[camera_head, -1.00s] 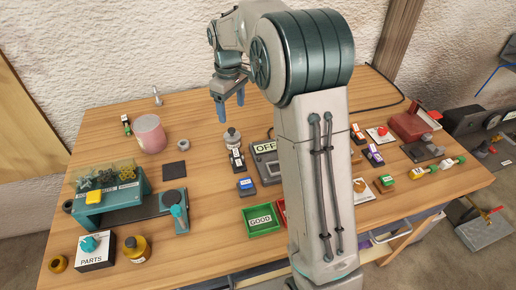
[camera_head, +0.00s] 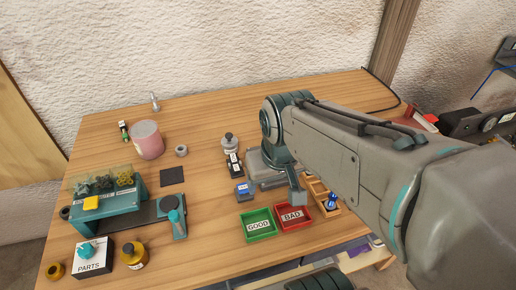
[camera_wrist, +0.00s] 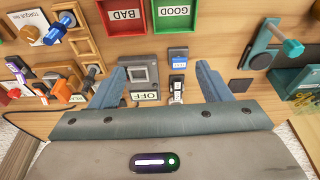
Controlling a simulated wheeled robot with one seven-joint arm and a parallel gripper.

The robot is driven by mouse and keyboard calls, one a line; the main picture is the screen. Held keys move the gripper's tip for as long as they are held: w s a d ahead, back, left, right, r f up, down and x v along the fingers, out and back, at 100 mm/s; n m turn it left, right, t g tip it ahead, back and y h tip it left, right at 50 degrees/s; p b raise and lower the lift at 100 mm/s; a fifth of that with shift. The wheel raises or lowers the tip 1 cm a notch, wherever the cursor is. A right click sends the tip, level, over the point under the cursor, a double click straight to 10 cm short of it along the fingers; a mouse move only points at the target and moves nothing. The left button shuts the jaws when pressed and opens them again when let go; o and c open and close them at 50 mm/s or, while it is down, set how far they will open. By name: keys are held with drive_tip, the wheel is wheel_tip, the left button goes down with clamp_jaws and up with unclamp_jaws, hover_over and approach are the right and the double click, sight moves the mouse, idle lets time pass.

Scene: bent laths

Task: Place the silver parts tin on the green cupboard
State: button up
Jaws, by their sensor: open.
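My gripper (camera_head: 298,196) is open and empty above the table, close to the grey OFF box and the red BAD tray. In the wrist view my gripper (camera_wrist: 161,68) has its two blue-grey fingers spread, with the OFF box (camera_wrist: 143,74) seen between them. I cannot surely pick out the silver parts tin; a round grey container (camera_head: 229,143) with a dark top stands behind small labelled blocks, left of my gripper. No green cupboard is recognisable.
The green GOOD tray (camera_head: 259,225) and red BAD tray (camera_head: 294,217) lie at the front edge. The table's back middle is clear.

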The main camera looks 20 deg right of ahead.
drive_tip(key=shift+o, duration=0.2)
drive_tip(key=shift+s+f, duration=0.3)
drive_tip(key=shift+s, duration=0.3)
drive_tip(key=n+t+h+p, duration=0.6)
drive_tip(key=n+p, duration=0.1)
drive_tip(key=n, duration=2.2)
approach(229, 142)
drive_tip(key=x, duration=0.5)
drive_tip(key=shift+w+d, duration=0.2)
drive_tip(key=shift+w, duration=0.25)
drive_tip(key=shift+f+p+x, duration=0.15)
drive_tip(key=shift+p+x, duration=0.35)
drive_tip(key=shift+x, duration=0.85)
drive_tip(key=shift+f+p+x, duration=0.15)
drive_tip(key=shift+p+x, duration=0.35)
drive_tip(key=shift+x, duration=0.85)
drive_tip(key=shift+s+a, duration=0.15)
drive_tip(key=shift+s, duration=0.1)
clamp_jaws()
drive_tip(key=shift+r, duration=0.15)
